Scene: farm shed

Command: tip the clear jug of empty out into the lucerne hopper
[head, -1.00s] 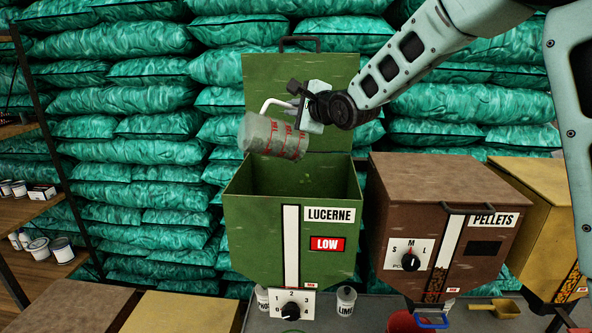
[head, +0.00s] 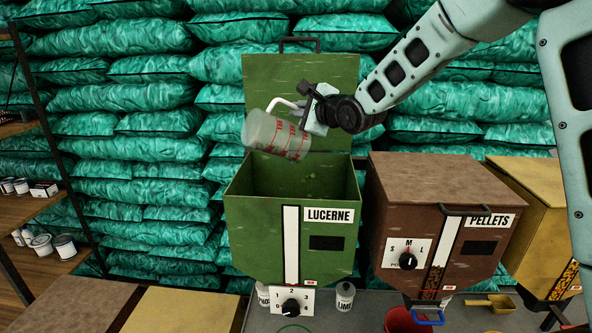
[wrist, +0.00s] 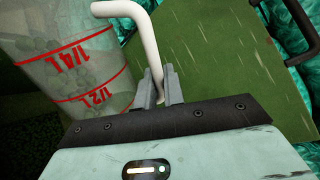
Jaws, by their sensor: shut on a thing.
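My gripper (head: 308,103) is shut on the white handle (wrist: 138,14) of the clear jug (head: 277,134). The jug is held strongly tilted just above the open lucerne hopper (head: 255,222), a green bin labelled LUCERNE. In the wrist view the jug (wrist: 62,60) shows red 1/4 L and 1/2 L marks, with pale greenish lumps visible through its wall. Which end is the mouth is hard to make out. A few small lumps show inside the hopper's opening. The hopper's lid stands raised behind it, and its display panel (head: 326,243) is dark.
The brown PELLETS hopper (head: 430,165) stands close on the right, shut, with a yellow bin (head: 520,190) beyond it. Stacked teal sacks (head: 135,155) fill the back. A shelf with tubs (head: 40,244) is on the left.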

